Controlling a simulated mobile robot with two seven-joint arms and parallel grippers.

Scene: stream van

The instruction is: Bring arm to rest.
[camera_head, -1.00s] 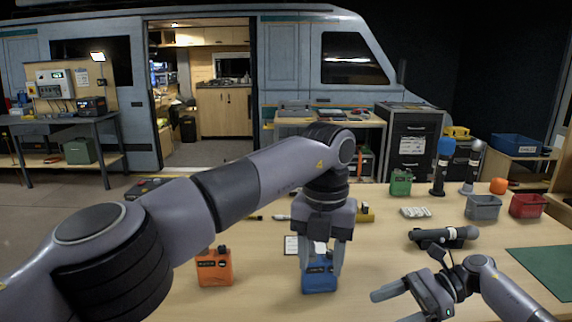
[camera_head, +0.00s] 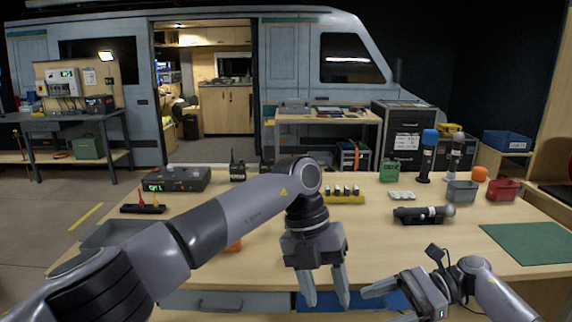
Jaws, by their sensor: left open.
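My left arm reaches in from the left across the workbench (camera_head: 440,248). Its gripper (camera_head: 326,298) points down near the bench's front edge, its two fingers apart with nothing between them. My right gripper (camera_head: 388,302) is low at the right, its fingers pointing left and spread, with nothing seen between them. An orange bottle (camera_head: 234,246) is mostly hidden behind my left arm. The blue bottle is not visible; my left gripper covers that part of the bench.
A black microphone (camera_head: 423,214) lies at the right, near a green mat (camera_head: 535,243). A grey tray (camera_head: 112,233) and a control box (camera_head: 177,179) are at the left.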

